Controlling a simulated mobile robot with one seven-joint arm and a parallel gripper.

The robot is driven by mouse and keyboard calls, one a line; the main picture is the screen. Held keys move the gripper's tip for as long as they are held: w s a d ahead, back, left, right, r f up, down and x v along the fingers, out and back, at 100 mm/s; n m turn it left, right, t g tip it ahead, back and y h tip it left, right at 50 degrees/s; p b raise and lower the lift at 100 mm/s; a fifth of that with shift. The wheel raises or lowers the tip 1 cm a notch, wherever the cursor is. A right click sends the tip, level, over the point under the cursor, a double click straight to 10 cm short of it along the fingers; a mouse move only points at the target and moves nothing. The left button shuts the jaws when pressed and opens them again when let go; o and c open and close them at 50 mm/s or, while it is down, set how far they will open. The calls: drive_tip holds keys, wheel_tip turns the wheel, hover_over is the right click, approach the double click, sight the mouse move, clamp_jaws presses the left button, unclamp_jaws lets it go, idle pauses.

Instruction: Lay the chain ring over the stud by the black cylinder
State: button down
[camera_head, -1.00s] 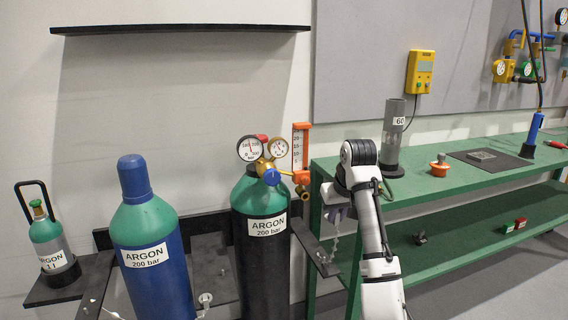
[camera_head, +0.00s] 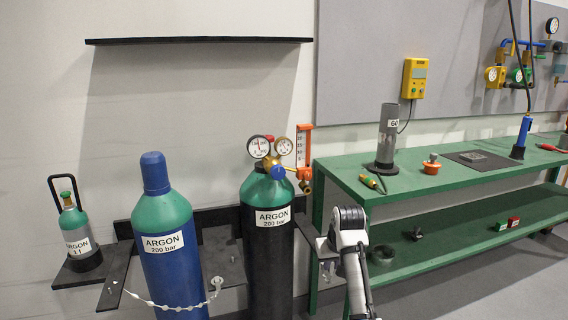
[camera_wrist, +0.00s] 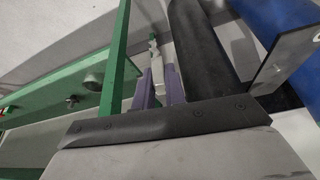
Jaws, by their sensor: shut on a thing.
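The black cylinder (camera_head: 268,275), with a green shoulder and an ARGON label, stands upright in the middle of the head view. My gripper (camera_head: 326,270) is low to its right, in front of the green bench. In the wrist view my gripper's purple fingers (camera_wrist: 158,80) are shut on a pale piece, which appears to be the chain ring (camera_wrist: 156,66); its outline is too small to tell. The black cylinder (camera_wrist: 197,55) is right of the fingers there.
A blue cylinder (camera_head: 168,270) stands left, with a pale chain (camera_head: 170,306) across its front. A black bracket arm (camera_head: 320,244) is between the black cylinder and the green bench (camera_head: 440,190). A small argon bottle (camera_head: 75,232) is far left.

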drive_tip(key=s+a+f+m+p, duration=0.1)
drive_tip(key=s+a+f, duration=0.25)
drive_tip(key=f, duration=0.55)
drive_tip(key=s+a+f, duration=0.3)
drive_tip(key=s+f, duration=0.2)
drive_tip(key=f, duration=0.3)
drive_tip(key=s+a+f+m+p, duration=0.1)
drive_tip(key=s+a+f, duration=0.25)
drive_tip(key=f, duration=0.55)
drive_tip(key=s+a+f, duration=0.3)
drive_tip(key=s+f, duration=0.3)
drive_tip(key=s, duration=0.4)
drive_tip(key=shift+a+h+p, duration=0.2)
drive_tip(key=shift+h+p, duration=0.2)
drive_tip(key=shift+w, duration=0.1)
